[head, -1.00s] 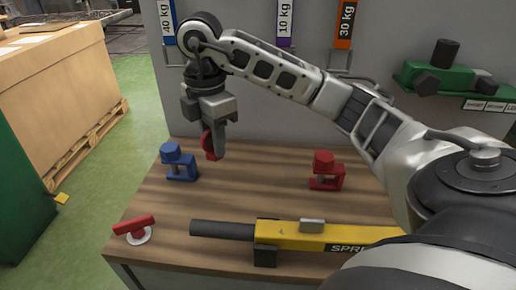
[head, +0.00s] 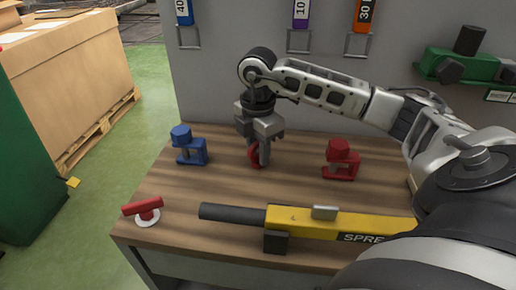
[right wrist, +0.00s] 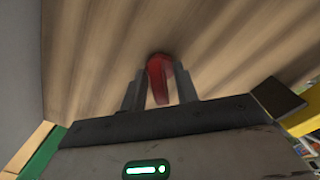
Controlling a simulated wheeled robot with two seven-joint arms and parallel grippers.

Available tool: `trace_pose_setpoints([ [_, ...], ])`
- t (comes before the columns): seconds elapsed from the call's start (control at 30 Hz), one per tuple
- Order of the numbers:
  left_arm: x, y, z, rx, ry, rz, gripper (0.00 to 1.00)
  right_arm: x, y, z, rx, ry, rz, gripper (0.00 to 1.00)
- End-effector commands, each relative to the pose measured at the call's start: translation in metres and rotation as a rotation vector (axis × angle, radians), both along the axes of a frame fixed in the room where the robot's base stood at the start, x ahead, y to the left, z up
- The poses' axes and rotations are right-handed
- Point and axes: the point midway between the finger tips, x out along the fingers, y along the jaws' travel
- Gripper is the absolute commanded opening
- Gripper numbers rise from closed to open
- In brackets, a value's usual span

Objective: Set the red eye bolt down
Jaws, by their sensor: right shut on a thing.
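The red eye bolt (head: 254,158) is between the fingers of my right gripper (head: 262,152), over the back part of the wooden table (head: 215,190). My right gripper is shut on it and points down. The bolt is close to the tabletop; I cannot tell whether it touches. In the right wrist view the bolt (right wrist: 159,76) shows as a blurred red shape between the two fingers of the gripper (right wrist: 160,85), with table wood beyond. My left gripper is not in view.
A yellow spreader bar (head: 300,220) lies in front. A red-handled piece (head: 143,209) is at the front left. Bare wood surrounds the gripper. A grey panel (head: 220,85) rises behind.

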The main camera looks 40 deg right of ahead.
Motion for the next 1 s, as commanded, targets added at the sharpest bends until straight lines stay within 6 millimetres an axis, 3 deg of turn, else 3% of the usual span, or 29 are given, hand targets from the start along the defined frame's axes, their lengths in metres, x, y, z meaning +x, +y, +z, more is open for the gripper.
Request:
trace_pose_setpoints([
  [0.2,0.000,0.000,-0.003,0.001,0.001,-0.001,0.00,0.000,0.000,-0.004,0.000,-0.001,0.000,0.04],
  [0.23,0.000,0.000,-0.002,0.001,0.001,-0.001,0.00,0.000,0.000,-0.003,0.000,0.000,0.000,0.36],
  [0.3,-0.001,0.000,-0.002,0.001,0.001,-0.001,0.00,0.000,0.000,-0.003,0.000,0.000,0.000,0.52],
  [0.67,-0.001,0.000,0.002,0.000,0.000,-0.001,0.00,0.000,0.000,0.004,0.000,-0.001,0.000,0.52],
  [0.77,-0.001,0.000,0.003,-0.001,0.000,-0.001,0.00,0.001,0.000,0.017,0.000,-0.006,0.000,0.52],
  [1.0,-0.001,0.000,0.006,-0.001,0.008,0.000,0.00,0.001,0.001,0.069,0.001,-0.006,0.001,0.52],
])
